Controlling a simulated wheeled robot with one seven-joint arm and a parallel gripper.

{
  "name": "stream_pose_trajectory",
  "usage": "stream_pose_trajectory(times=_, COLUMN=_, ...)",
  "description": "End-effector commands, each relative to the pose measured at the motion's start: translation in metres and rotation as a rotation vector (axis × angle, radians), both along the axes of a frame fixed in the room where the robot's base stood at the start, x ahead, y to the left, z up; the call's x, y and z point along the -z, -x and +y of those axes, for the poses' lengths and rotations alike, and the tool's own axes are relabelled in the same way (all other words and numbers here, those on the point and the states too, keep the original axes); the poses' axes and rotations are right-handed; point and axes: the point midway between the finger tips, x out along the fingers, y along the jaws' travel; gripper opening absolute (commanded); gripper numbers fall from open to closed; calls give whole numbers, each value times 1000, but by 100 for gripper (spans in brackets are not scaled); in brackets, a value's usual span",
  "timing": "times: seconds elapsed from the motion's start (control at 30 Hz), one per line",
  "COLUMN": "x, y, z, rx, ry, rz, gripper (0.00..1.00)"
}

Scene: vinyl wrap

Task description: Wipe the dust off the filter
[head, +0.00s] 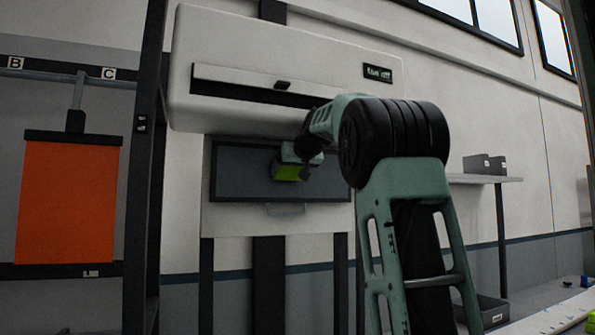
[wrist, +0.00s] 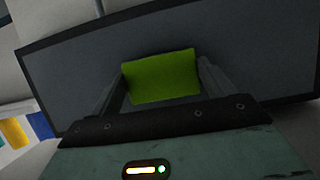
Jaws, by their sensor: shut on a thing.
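The filter (head: 240,170) is a dark grey panel in a black frame, set in a white unit on the wall. It also fills much of the wrist view (wrist: 70,70). My gripper (head: 290,170) is in front of the filter, right of its middle. In the wrist view my gripper (wrist: 162,80) is shut on a yellow-green cloth or sponge (wrist: 160,75), which lies against or very near the filter face. I cannot tell whether it touches. The panel looks evenly grey, and no clear dust edge shows. My arm hides part of the filter's right side.
Above the filter is a white housing (head: 330,65) with a lid and a small display (head: 377,73). A handle (head: 284,210) is below the filter. An orange sheet (head: 65,203) hangs at left. A shelf (head: 487,179) with grey bins is at right.

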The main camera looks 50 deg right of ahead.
Motion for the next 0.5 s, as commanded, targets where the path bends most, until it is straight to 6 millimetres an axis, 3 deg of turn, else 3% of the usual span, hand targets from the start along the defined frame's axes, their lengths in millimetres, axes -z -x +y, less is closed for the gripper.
stream_pose_trajectory(times=0.5, x=0, y=-18, z=28, rx=-8, ry=-2, rz=-1, gripper=63)
